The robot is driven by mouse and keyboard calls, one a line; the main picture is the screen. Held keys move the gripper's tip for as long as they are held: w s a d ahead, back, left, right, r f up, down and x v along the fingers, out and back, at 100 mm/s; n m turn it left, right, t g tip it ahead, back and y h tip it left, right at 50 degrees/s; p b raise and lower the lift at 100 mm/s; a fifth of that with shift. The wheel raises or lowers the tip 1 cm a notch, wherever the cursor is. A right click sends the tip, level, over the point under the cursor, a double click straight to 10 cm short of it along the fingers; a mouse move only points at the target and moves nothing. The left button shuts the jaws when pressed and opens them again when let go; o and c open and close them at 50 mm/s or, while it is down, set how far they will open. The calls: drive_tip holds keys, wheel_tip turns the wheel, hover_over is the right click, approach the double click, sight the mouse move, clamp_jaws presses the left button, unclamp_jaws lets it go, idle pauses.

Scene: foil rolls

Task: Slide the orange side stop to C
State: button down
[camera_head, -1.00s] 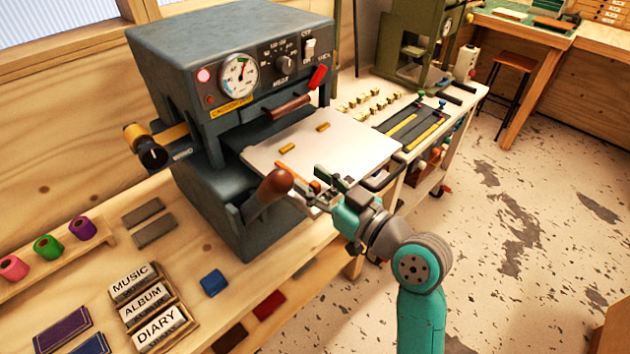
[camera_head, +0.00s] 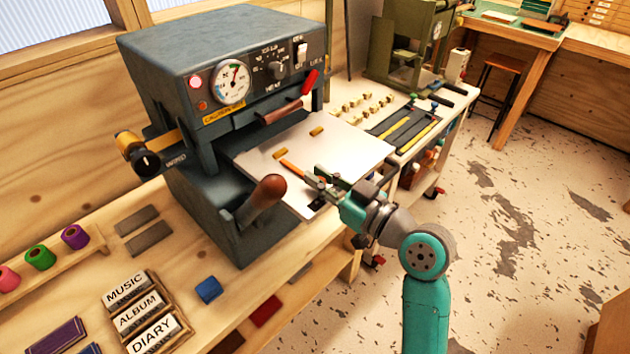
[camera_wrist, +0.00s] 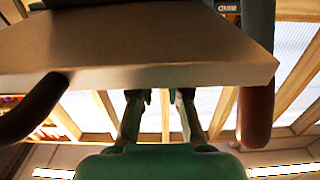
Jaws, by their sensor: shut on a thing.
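The orange side stop (camera_head: 292,168) shows as a thin orange bar on the pale plate (camera_head: 350,145) of the grey press, beside the nearer brass-coloured block (camera_head: 280,155). My gripper (camera_head: 316,178) is at the plate's front edge, at the near end of the orange bar. It is shut on the stop, though the fingers cover the contact. In the wrist view my two fingers (camera_wrist: 160,100) point up at the plate's front edge (camera_wrist: 160,76), and the stop is hidden there. No letter C is readable in either view.
A brown-knobbed lever (camera_head: 265,192) stands just left of my gripper. Another brass block (camera_head: 317,131) lies farther back on the plate. The press body (camera_head: 215,80) rises behind. Open floor (camera_head: 510,220) lies to the right.

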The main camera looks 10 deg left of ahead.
drive_tip(key=c, duration=1.1)
unclamp_jaws()
drive_tip(key=v, duration=1.2)
drive_tip(key=shift+s, duration=0.1)
drive_tip(key=s+d+f+m+t+h, duration=0.1)
drive_tip(key=s+d+f+m+h, duration=0.25)
drive_tip(key=f, duration=0.35)
drive_tip(key=s+d+f+m+t+h, duration=0.2)
drive_tip(key=s+f+m+h, duration=0.25)
drive_tip(key=f, duration=0.25)
drive_tip(key=s+d+f+m+t+h, duration=0.1)
drive_tip(key=s+d+f+m+h, duration=0.25)
drive_tip(key=f, duration=0.35)
drive_tip(key=s+d+h, duration=0.1)
drive_tip(key=s, duration=0.7)
drive_tip(key=s+d, duration=0.1)
drive_tip(key=s, duration=0.6)
drive_tip(key=s+d+n+h, duration=0.1)
drive_tip(key=s, duration=0.7)
drive_tip(key=shift+s+d+r+h, duration=0.35)
drive_tip(key=shift+r, duration=0.05)
